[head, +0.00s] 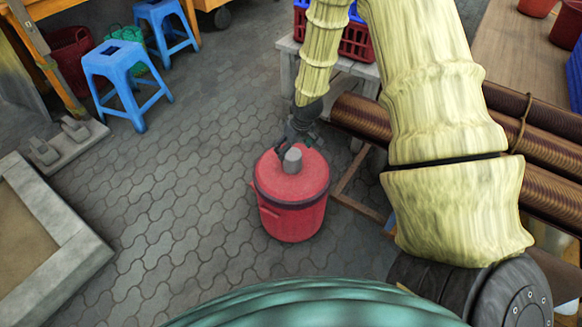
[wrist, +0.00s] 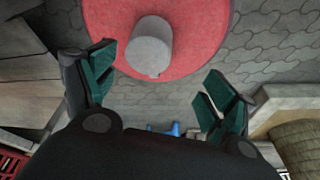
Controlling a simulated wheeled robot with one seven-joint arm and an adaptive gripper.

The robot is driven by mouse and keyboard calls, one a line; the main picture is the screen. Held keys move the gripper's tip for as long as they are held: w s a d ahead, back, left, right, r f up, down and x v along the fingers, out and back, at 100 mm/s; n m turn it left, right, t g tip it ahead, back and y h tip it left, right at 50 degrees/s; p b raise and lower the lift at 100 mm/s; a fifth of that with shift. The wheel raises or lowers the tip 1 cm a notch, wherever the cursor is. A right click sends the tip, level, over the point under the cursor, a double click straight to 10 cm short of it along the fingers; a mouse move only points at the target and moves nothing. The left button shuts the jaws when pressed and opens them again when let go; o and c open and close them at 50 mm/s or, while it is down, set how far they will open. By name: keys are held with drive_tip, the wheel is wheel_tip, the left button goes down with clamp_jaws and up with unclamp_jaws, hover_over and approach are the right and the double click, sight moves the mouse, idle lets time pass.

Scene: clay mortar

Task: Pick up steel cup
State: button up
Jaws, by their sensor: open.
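The steel cup (head: 292,160) is a small grey cylinder standing on the lid of a red bin (head: 291,215) in the head view. In the wrist view the cup (wrist: 149,47) shows at the top middle, on the round red lid (wrist: 205,50). My gripper (head: 300,138) is just behind the cup in the head view, close to the lid. In the wrist view my gripper (wrist: 158,82) is open, its green-padded fingers wide apart. The cup lies beyond the fingertips and roughly between their lines. Nothing is held.
Brown ribbed rolls (head: 545,150) lie right of the bin. A crate (head: 357,42) on a pale stand is behind. Blue stools (head: 120,75) are at the upper left, and a low concrete-edged bed (head: 75,235) at the left. Paving (head: 190,180) left of the bin is clear.

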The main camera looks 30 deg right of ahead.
sight(292, 153)
drive_tip(key=shift+w+d+r, duration=0.1)
drive_tip(key=shift+w+d, duration=0.45)
drive_tip(key=shift+d, duration=0.1)
drive_tip(key=shift+b, duration=0.3)
drive_tip(key=shift+d+b+x, duration=0.15)
drive_tip(key=shift+b+x, duration=0.6)
drive_tip(key=shift+x, duration=1.9)
drive_tip(key=shift+d+b+x, duration=0.15)
drive_tip(key=shift+b+x, duration=0.55)
drive_tip(key=shift+x, duration=2)
drive_tip(key=shift+s, duration=0.1)
drive_tip(key=c, duration=1.1)
